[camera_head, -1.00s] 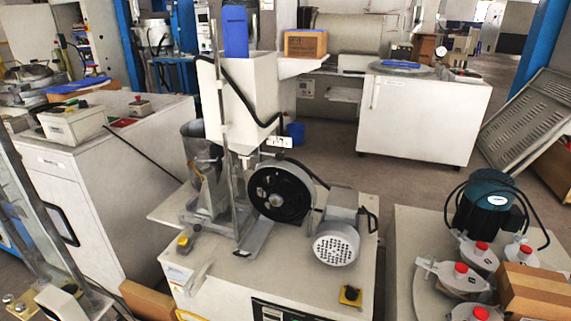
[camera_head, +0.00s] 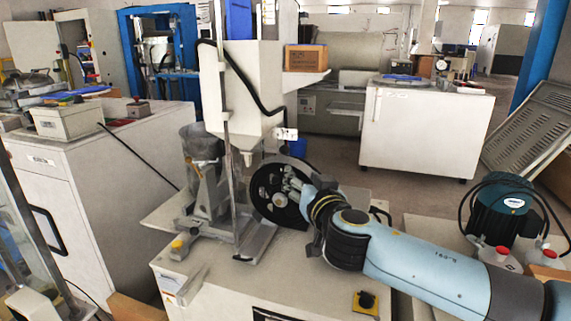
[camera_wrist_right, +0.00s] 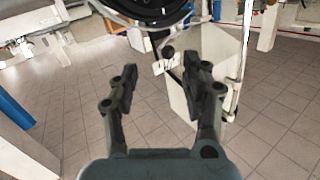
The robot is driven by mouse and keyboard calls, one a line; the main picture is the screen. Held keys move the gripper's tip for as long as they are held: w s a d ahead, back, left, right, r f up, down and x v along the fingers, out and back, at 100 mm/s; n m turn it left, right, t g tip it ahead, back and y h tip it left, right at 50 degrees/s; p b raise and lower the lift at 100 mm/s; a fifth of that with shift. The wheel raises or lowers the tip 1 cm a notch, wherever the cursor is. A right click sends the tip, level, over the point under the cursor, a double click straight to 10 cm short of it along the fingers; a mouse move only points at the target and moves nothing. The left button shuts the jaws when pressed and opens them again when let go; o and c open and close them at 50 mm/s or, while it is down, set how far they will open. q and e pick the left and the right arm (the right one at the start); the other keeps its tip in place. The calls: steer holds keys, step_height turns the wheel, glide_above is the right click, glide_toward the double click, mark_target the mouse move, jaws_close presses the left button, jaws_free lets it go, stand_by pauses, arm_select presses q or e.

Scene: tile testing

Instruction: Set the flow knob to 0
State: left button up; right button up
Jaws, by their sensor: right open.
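A small white plate with dark marks (camera_head: 287,134) sticks out from the lower right side of the white hopper (camera_head: 252,90) in the head view. In the right wrist view, a small round black knob (camera_wrist_right: 168,52) shows by a white plate (camera_wrist_right: 163,66), beyond and between my finger tips; I take it as the flow knob, but its setting is too small to read. My right gripper (camera_head: 285,182) is in front of the black wheel, below the plate. In the right wrist view the right gripper (camera_wrist_right: 162,82) has its fingers apart and nothing between them. My left gripper is not in view.
The black wheel (camera_head: 268,208) stands on the machine's bench (camera_head: 215,285) behind my right gripper. A thin metal post (camera_head: 227,180) rises left of it. A black cable (camera_head: 245,95) hangs along the hopper. A green motor (camera_head: 503,205) stands at the right.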

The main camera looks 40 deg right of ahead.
mark_target(286, 152)
steer(key=shift+t, duration=0.5)
steer(key=x, duration=0.3)
steer(key=r+x, duration=0.1)
steer(key=x, duration=0.3)
steer(key=r+x, duration=0.1)
steer(key=x, duration=0.3)
steer(key=shift+w+a+r, duration=0.1)
steer(key=shift+w+a, duration=0.05)
steer(key=shift+w, duration=0.1)
steer(key=shift+c, duration=0.3)
jaws_close()
